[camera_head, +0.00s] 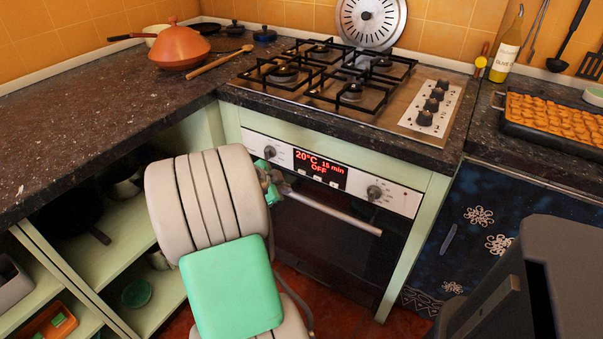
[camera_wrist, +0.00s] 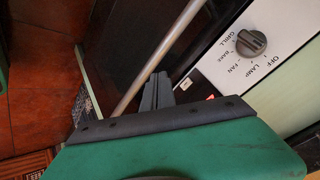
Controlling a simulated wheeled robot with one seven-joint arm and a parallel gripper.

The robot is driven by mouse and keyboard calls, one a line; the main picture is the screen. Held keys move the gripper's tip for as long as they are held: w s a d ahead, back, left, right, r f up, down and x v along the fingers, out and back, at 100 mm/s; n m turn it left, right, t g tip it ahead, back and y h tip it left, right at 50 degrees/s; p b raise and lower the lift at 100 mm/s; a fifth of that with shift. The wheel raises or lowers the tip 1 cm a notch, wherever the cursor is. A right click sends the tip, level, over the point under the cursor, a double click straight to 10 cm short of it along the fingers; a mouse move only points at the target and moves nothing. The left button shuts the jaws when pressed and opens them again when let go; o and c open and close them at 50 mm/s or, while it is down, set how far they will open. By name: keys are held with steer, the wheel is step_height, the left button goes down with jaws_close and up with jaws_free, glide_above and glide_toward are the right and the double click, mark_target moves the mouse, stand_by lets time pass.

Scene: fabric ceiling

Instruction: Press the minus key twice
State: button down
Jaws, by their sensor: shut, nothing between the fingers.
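The oven's control panel (camera_head: 345,178) has a lit display (camera_head: 320,170) in red, reading 20°C, a time in minutes and OFF. A row of small pale keys (camera_head: 318,179) sits just below it; their signs are too small to read, so I cannot tell which is the minus key. My gripper (camera_head: 287,187) is close to the panel, just left of these keys, partly hidden by my arm. In the wrist view its dark fingers (camera_wrist: 158,92) are together and empty, beside the oven handle (camera_wrist: 165,55).
The oven handle also shows in the head view (camera_head: 345,220), below the panel. The hob (camera_head: 340,75) is above, and open shelves (camera_head: 115,245) are left.

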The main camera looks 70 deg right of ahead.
stand_by(0.7)
steer(key=w+a+r+n+t+y, duration=0.1)
steer(key=w+a+n+t+y, duration=0.1)
steer(key=w+a+n, duration=0.65)
steer(key=w+a+r+n+t+y, duration=0.15)
steer(key=w+a+n, duration=0.3)
steer(key=a, duration=0.75)
steer(key=s+a+n+y, duration=0.2)
steer(key=a+n, duration=0.5)
steer(key=a, duration=0.6)
steer(key=s+a+r+n+t+y, duration=0.1)
steer(key=s+a+n+y, duration=0.1)
steer(key=a+n, duration=0.6)
steer(key=a+y, duration=0.1)
steer(key=a, duration=0.4)
steer(key=shift+s+a, duration=0.15)
steer(key=shift+s, duration=0.05)
